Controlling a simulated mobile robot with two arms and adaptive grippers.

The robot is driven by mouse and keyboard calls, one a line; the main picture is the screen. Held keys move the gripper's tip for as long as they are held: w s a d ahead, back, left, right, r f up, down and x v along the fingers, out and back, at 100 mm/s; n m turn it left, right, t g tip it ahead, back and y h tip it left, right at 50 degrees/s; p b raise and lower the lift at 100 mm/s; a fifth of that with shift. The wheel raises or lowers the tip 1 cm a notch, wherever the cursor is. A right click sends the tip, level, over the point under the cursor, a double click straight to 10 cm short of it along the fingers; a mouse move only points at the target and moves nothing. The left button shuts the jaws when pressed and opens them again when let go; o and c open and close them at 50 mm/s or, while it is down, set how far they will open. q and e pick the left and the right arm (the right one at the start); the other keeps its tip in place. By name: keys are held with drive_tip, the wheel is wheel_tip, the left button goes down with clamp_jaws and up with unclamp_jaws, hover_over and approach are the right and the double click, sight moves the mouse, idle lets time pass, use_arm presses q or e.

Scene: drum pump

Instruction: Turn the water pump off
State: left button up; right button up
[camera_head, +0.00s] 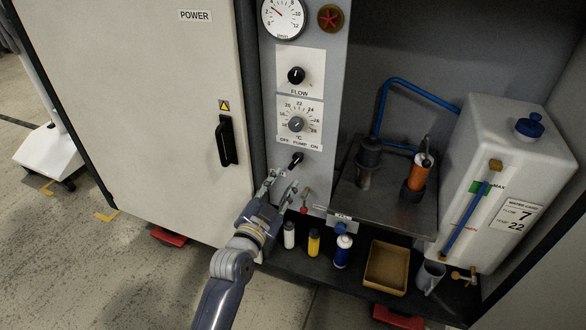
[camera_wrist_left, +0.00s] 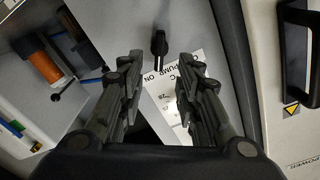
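The pump switch (camera_head: 296,160) is a small black lever on the grey control panel, below the "OFF PUMP ON" label (camera_head: 299,143). It also shows in the left wrist view (camera_wrist_left: 159,46), beyond the fingertips and roughly centred between them. I cannot tell for sure which label it points to. My left gripper (camera_head: 281,181) is open and empty, just below the switch in the head view. Its two fingers also show apart in the left wrist view (camera_wrist_left: 160,72). No contact with the switch shows. My right gripper is in neither view.
A white cabinet door with a black handle (camera_head: 227,140) is at left. Bottles, a tan tray (camera_head: 387,268) and a white water tank (camera_head: 507,185) are at right.

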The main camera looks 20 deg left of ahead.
sight(294, 164)
use_arm(q)
drive_tip(key=w+b, duration=0.1)
drive_tip(key=w, duration=0.5)
drive_tip(key=shift+d, duration=0.2)
drive_tip(key=shift+w, duration=1.3)
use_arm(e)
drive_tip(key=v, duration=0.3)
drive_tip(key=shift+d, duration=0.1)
use_arm(q)
clamp_jaws()
